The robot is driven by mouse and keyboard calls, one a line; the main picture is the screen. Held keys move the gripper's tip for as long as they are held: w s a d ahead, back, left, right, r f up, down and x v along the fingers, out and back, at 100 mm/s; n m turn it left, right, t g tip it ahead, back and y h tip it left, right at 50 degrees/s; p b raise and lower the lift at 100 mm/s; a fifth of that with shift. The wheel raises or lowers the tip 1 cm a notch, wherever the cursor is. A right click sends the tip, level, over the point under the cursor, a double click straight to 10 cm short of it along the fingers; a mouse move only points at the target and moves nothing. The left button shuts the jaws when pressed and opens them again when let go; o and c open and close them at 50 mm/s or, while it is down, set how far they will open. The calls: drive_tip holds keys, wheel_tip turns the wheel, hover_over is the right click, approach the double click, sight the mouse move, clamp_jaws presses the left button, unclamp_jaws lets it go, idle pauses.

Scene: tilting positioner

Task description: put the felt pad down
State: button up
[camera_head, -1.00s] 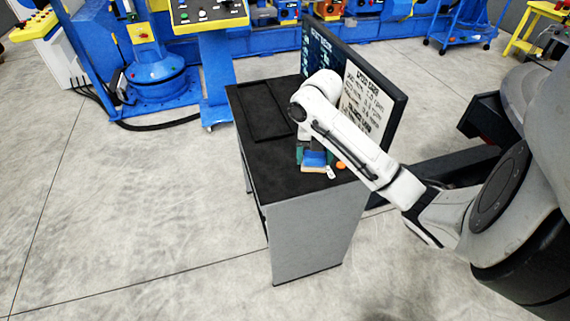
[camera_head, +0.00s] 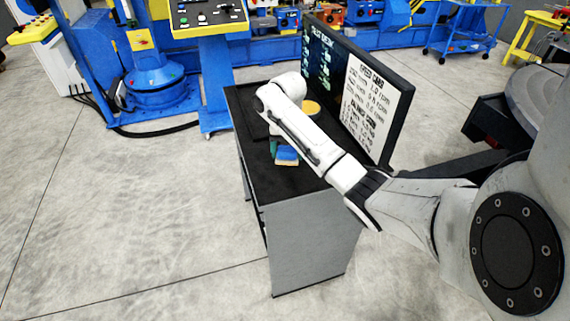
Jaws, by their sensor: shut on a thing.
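My gripper (camera_head: 277,146) is at the end of my white arm, low over the black table top, and is mostly hidden behind the wrist. Small green parts show there beside a blue block-like piece, which I take to be the felt pad (camera_head: 287,155). The gripper is shut on it. I cannot tell whether the pad touches the table. The black table (camera_head: 310,190) has a grey front panel.
A raised black frame or tray (camera_head: 250,108) lies left of my wrist. A yellowish round thing (camera_head: 310,107) is behind the arm. A monitor (camera_head: 355,85) stands along the right side. The near left table top is bare.

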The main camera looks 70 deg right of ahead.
sight(285, 159)
drive_tip(key=shift+w+d+f, duration=0.3)
drive_tip(key=shift+w+f, duration=0.25)
drive_tip(key=shift+f, duration=0.15)
drive_tip(key=shift+f+p, duration=0.45)
drive_tip(key=shift+f, duration=1.1)
drive_tip(key=o, duration=1)
drive_tip(key=shift+f, duration=0.1)
